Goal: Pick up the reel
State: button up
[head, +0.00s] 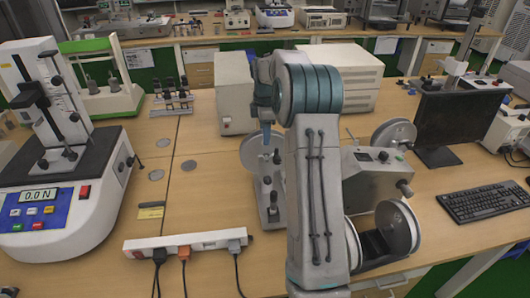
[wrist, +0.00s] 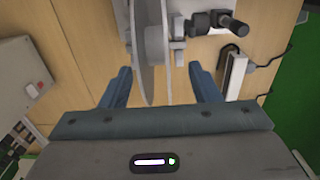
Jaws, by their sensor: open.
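A pale grey reel (head: 257,153) stands upright, seen partly behind my arm in the head view. It seems mounted on a small metal stand (head: 268,200). In the wrist view the reel (wrist: 149,45) shows nearly edge-on, reaching between the two blue fingers. My gripper (wrist: 160,75) is open, with one finger on each side of the reel and the left finger closer to it. No clear grip on it shows. In the head view my gripper (head: 266,135) points down at the reel, and its fingers are mostly hidden.
A machine (head: 372,180) with other discs stands right of my arm. A beige box (head: 235,92) is behind. A power strip (head: 188,244) lies in front, and a force tester (head: 65,190) stands left. A monitor (head: 458,118) and keyboard (head: 485,201) are at right.

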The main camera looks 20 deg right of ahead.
jog(key=shift+w+d+f+p, duration=0.15)
jog(key=shift+f+p, duration=0.25)
jog(key=shift+f, duration=0.85)
jog(key=shift+w+d+f+p, duration=0.15)
jog(key=shift+f+p, duration=0.2)
jog(key=shift+f, duration=0.85)
jog(key=shift+a, duration=0.1)
grip_shut()
jog(key=shift+r, duration=0.1)
notch_tip(320, 180, up, 18)
jog(key=b, duration=0.1)
jog(key=shift+f, duration=0.2)
jog(key=shift+f+b, duration=4)
jog(key=shift+f, duration=2.7)
jog(key=shift+r, duration=0.1)
